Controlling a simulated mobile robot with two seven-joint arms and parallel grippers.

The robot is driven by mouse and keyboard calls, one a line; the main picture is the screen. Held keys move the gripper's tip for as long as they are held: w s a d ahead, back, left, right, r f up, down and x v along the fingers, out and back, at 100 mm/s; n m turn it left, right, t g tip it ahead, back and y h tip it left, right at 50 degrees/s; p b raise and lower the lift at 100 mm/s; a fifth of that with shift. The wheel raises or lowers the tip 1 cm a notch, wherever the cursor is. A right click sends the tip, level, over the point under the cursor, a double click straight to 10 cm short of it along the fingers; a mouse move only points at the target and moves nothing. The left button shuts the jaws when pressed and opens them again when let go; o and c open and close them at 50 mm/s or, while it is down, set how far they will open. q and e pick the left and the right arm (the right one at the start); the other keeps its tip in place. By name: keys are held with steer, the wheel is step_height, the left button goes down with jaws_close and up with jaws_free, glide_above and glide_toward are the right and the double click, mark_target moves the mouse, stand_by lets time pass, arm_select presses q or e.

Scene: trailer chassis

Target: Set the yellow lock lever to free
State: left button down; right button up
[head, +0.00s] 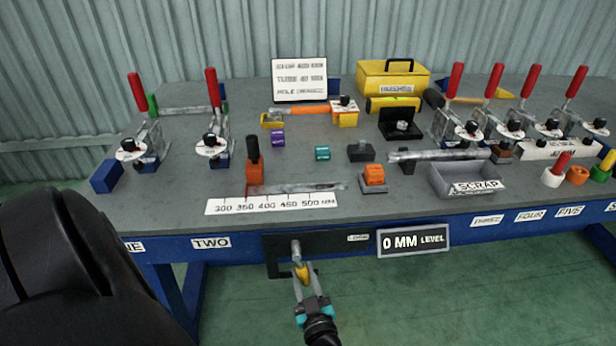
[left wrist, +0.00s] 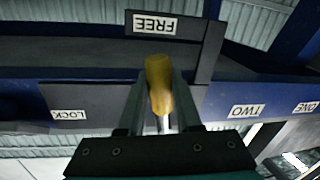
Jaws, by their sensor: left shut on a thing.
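The yellow lock lever (head: 302,272) hangs from a grey pivot at the table's front edge, its handle pointing down. My left gripper (head: 307,283) is shut on the yellow handle, and the fingers stand on either side of it in the left wrist view (left wrist: 158,85). That view is upside down. There the handle's tip points toward the FREE label (left wrist: 155,24), and the LOCK label (left wrist: 68,115) lies off to the left. In the head view a small label (head: 358,238) sits right of the pivot. My right gripper is not in view.
A "0 MM LEVEL" sign (head: 413,240) hangs on the front edge to the right of the lever. The grey bench (head: 400,205) above carries clamps, blocks, a ruler strip (head: 270,204) and a scrap tray (head: 440,186). The green floor below the edge is open.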

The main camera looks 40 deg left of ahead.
arm_select(q)
steer(key=shift+s+a, duration=0.1)
steer(key=shift+s, duration=0.05)
stand_by(0.4)
steer(key=c, duration=0.6)
jaws_free()
